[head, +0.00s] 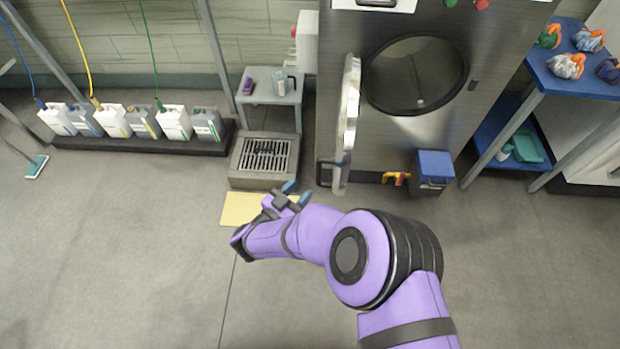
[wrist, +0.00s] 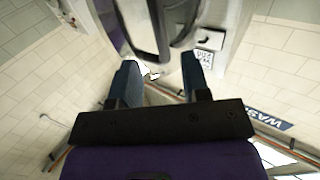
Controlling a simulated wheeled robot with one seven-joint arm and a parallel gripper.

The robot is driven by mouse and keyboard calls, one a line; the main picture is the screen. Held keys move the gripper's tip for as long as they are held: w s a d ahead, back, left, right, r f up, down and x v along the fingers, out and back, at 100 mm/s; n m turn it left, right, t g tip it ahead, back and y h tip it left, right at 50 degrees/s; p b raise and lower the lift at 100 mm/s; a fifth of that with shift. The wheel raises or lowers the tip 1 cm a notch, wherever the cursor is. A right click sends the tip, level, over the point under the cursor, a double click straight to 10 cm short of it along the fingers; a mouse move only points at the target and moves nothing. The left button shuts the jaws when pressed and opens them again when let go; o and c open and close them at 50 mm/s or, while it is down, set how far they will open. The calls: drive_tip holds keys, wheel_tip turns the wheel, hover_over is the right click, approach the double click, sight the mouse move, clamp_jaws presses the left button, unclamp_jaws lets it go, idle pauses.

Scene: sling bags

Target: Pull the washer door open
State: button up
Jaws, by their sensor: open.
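The washer (head: 345,80) has a brushed-metal front with a round dark drum opening (head: 415,75). Its door (head: 347,115) stands swung out from the front at the left of the opening and is seen nearly edge-on. A black loop handle (head: 322,172) is on the door's left side near its lower end; in the wrist view a black handle (wrist: 162,40) shows just beyond the fingertips. My gripper (head: 298,192) has blue fingers, is open and empty, and is just below and left of the handle. In the wrist view my gripper (wrist: 160,80) has nothing between its fingers.
A floor drain grate (head: 265,155) and a yellow floor sheet (head: 241,208) lie left of the door. A blue-lidded bin (head: 433,170) stands before the washer. A shelf table (head: 575,75) is at right, jugs (head: 115,120) at left. The front-left floor is clear.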

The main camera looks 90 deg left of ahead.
drive_tip(key=shift+v, duration=1.2)
